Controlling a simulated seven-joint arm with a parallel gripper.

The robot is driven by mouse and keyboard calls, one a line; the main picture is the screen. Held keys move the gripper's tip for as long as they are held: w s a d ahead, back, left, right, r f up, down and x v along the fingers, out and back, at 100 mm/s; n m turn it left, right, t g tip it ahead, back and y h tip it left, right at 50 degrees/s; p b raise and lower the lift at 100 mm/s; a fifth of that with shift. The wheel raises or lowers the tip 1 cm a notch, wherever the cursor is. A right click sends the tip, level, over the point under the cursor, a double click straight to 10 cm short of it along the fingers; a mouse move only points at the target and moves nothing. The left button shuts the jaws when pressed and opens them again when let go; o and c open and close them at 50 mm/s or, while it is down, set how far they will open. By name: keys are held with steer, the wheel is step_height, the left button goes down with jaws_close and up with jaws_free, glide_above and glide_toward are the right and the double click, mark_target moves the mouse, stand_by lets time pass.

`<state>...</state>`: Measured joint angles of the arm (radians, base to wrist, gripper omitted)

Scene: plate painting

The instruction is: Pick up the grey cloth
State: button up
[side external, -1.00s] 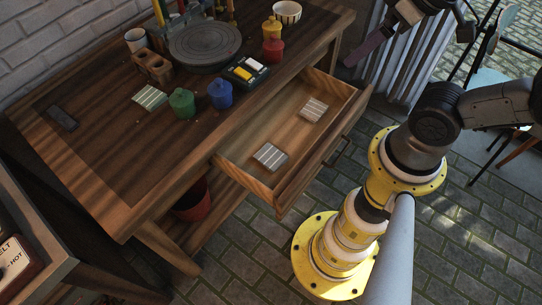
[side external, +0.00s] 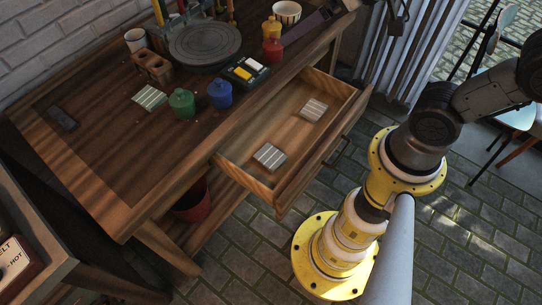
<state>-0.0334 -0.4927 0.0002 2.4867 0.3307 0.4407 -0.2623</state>
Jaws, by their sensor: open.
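A grey striped folded cloth (side external: 270,156) lies flat in the near part of the open drawer (side external: 238,160). A second, beige striped cloth (side external: 314,109) lies toward the drawer's far end. A green striped cloth (side external: 149,97) lies on the tabletop.
On the wooden table (side external: 85,150) stand a green pot (side external: 181,103), a blue pot (side external: 220,94), a red bottle (side external: 272,48), a paint box (side external: 246,72), a round turntable (side external: 205,42) and a bowl (side external: 287,12). The drawer front (side external: 325,155) and side walls rise around the cloths.

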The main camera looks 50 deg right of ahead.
steer(key=w+a+f+m, duration=0.1)
steer(key=w+f, duration=0.5)
steer(key=f, duration=0.1)
steer(key=g+h, duration=0.2)
steer(key=g, duration=0.5)
glide_toward(271, 156)
steer(key=shift+m+t, duration=0.3)
steer(key=shift+m, duration=0.1)
steer(key=shift+w+f, duration=0.2)
steer(key=shift+f, duration=1.85)
steer(key=shift+w+f, duration=0.2)
steer(key=shift+f, duration=1.8)
steer(key=c, duration=1.1)
